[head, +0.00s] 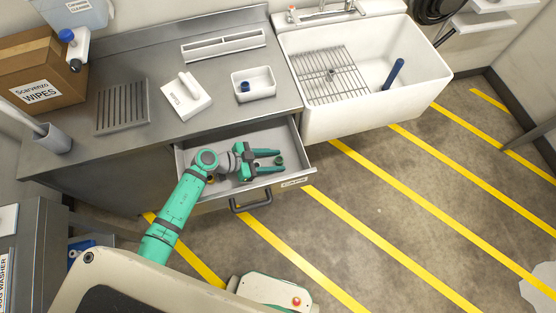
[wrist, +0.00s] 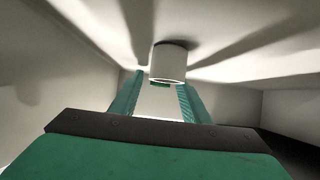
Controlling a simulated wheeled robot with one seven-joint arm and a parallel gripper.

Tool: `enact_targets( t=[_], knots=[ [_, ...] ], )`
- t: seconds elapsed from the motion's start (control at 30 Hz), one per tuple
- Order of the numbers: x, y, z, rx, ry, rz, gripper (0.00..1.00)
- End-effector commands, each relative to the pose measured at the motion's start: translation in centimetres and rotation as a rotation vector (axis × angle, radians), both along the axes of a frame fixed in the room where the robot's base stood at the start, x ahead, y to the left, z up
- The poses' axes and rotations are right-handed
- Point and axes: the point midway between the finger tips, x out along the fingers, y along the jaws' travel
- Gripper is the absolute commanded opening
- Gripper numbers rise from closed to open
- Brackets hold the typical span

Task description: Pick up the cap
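My gripper (head: 279,161) reaches into the open drawer (head: 186,160) with its two green fingers spread apart. In the wrist view the fingers (wrist: 160,92) are also apart. A small pale, short cylinder, which looks like the cap (wrist: 168,62), is at the fingertips, with a bit of green showing at its lower edge. I see no clear contact with either finger. In the head view a small dark round thing shows near the fingertips; I cannot tell its details.
The drawer walls surround my gripper closely. On the counter above are a white tray (head: 265,93) holding a small blue item, a white box-like item (head: 187,98), a dark grooved rack (head: 121,108) and a wipes carton (head: 35,75). A white sink (head: 425,75) stands to the right.

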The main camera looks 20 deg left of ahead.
Motion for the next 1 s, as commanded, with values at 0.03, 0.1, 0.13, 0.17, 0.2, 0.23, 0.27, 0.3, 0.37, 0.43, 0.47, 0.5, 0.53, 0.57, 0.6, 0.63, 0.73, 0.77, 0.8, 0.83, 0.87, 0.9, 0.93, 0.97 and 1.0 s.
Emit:
enact_targets(
  t=[0.03,0.1,0.13,0.17,0.2,0.23,0.27,0.3,0.37,0.43,0.47,0.5,0.53,0.57,0.6,0.63,0.73,0.77,0.8,0.83,0.87,0.9,0.93,0.97,1.0],
  knots=[
    [0.0,0.0,0.0,0.000,0.000,0.000,0.29],
    [0.0,0.0,0.0,0.000,0.000,0.000,0.12],
    [0.0,0.0,0.0,0.000,0.000,0.000,0.05],
    [0.0,0.0,0.0,0.000,0.000,0.000,0.02],
    [0.0,0.0,0.0,0.000,0.000,0.001,0.02],
    [0.0,0.0,0.0,0.000,0.000,0.001,0.02],
    [0.0,0.0,0.0,0.000,0.000,0.001,0.02],
    [0.0,0.1,0.0,0.000,0.000,0.001,0.02],
    [0.0,0.1,0.0,0.000,0.000,0.001,0.02],
    [0.0,0.1,0.0,0.000,0.000,0.001,0.02],
    [0.0,0.1,0.0,0.000,0.000,0.001,0.02],
    [0.0,0.1,0.1,-0.001,-0.001,0.001,0.02],
    [0.0,0.1,0.2,0.000,-0.001,0.002,0.02],
    [0.0,0.1,0.4,0.000,-0.001,0.002,0.02],
    [0.0,0.1,0.7,0.000,-0.002,0.001,0.02],
    [0.0,0.1,1.0,0.000,-0.002,0.002,0.02],
    [0.0,0.1,2.6,0.001,-0.004,0.001,0.02],
    [0.0,0.1,3.2,0.000,-0.004,0.000,0.02],
    [0.0,0.1,3.9,0.000,-0.004,0.000,0.02],
    [0.0,0.1,4.6,0.001,-0.006,-0.001,0.02],
    [0.0,0.1,5.1,0.001,-0.005,0.001,0.02],
    [0.0,0.0,5.9,0.001,-0.004,-0.001,0.02],
    [0.0,0.0,6.4,0.000,-0.004,-0.001,0.02],
    [0.0,0.1,6.9,0.000,-0.005,0.000,0.02],
    [0.0,0.1,7.6,0.001,-0.005,0.001,0.02]
  ],
)
